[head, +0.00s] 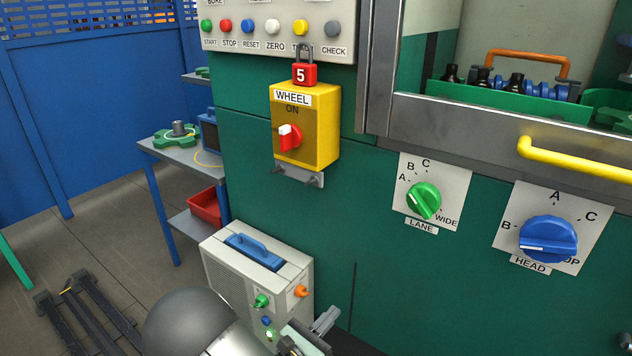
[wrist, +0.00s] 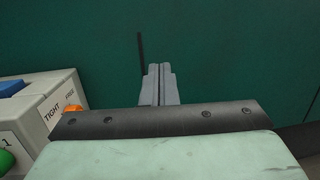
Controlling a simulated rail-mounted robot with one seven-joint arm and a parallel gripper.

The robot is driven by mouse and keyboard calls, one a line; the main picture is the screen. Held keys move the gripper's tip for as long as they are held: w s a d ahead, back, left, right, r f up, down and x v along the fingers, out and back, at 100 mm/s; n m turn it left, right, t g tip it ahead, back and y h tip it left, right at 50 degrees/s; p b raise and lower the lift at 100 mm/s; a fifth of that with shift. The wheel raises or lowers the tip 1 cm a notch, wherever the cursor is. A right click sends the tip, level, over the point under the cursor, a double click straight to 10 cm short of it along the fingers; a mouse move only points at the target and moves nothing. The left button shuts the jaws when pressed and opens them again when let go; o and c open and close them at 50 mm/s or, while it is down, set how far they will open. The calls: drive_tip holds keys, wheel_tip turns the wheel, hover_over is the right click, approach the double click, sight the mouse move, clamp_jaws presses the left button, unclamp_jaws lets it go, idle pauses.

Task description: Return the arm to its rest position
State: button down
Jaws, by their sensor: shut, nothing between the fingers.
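My gripper (head: 326,320) is at the bottom of the head view, low in front of the green machine cabinet (head: 380,270). In the wrist view its two grey fingers (wrist: 159,72) are together with nothing between them. They point at the plain green panel. My grey arm joint shows at the bottom left of the gripper in the head view. The rest of my arm is out of view.
A beige box (head: 215,262) with a blue handle and coloured knobs stands close to the left of my gripper. Above are the yellow WHEEL switch box (head: 325,135), the green LANE knob (head: 424,201), the blue HEAD knob (head: 548,238) and a yellow handle (head: 570,160).

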drive_tip(key=s+d+r+m+g+p, duration=0.5)
drive_tip(key=s+d+r+m+g, duration=0.15)
drive_tip(key=r+g, duration=0.2)
drive_tip(key=s+d+r+m+g+p, duration=0.5)
drive_tip(key=d+r+m+g, duration=0.2)
drive_tip(key=d+r+m, duration=0.15)
drive_tip(key=s+a+r+m+y+p, duration=0.1)
drive_tip(key=s+r+m+y+p, duration=0.2)
drive_tip(key=r, duration=0.3)
drive_tip(key=s+a+r+m+y+p, duration=0.1)
drive_tip(key=s+r+m+y+p, duration=0.2)
drive_tip(key=r+m+y+p, duration=0.2)
drive_tip(key=s+a+r+m+t+y+p, duration=0.1)
drive_tip(key=s+a+r+m+y+p, duration=0.1)
drive_tip(key=r, duration=0.6)
drive_tip(key=s+m+y+p, duration=0.1)
drive_tip(key=m+y+p, duration=0.1)
drive_tip(key=y, duration=0.1)
drive_tip(key=shift+s+r+m+p, duration=0.2)
drive_tip(key=shift+m+p, duration=0.1)
drive_tip(key=shift+p, duration=0.1)
